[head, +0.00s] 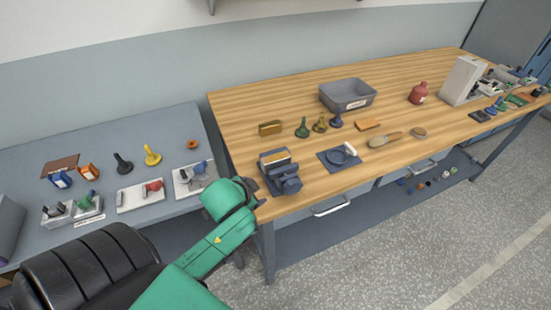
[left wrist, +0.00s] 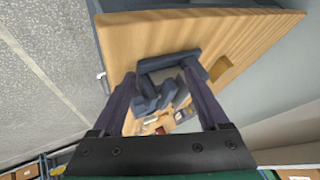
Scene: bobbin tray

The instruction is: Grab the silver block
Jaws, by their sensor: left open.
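A blue-grey vise (head: 287,184) stands at the near left corner of the wooden table. A block with a pale top and a tan side (head: 275,158) sits at its jaws; I cannot tell if this is the silver block. My green left arm reaches up to the vise in the head view, where its gripper fingers cannot be made out. In the left wrist view my left gripper (left wrist: 160,73) is open, and the vise (left wrist: 168,63) shows beyond and between its two dark fingers. Nothing is clearly held. My right gripper is out of view.
The wooden table (head: 400,90) also carries a grey bin (head: 347,95), a red bottle (head: 418,93), a wooden brush (head: 385,139) and a blue mat (head: 330,158). A lower grey bench (head: 110,220) with small trays is at left. The table's middle has bare room.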

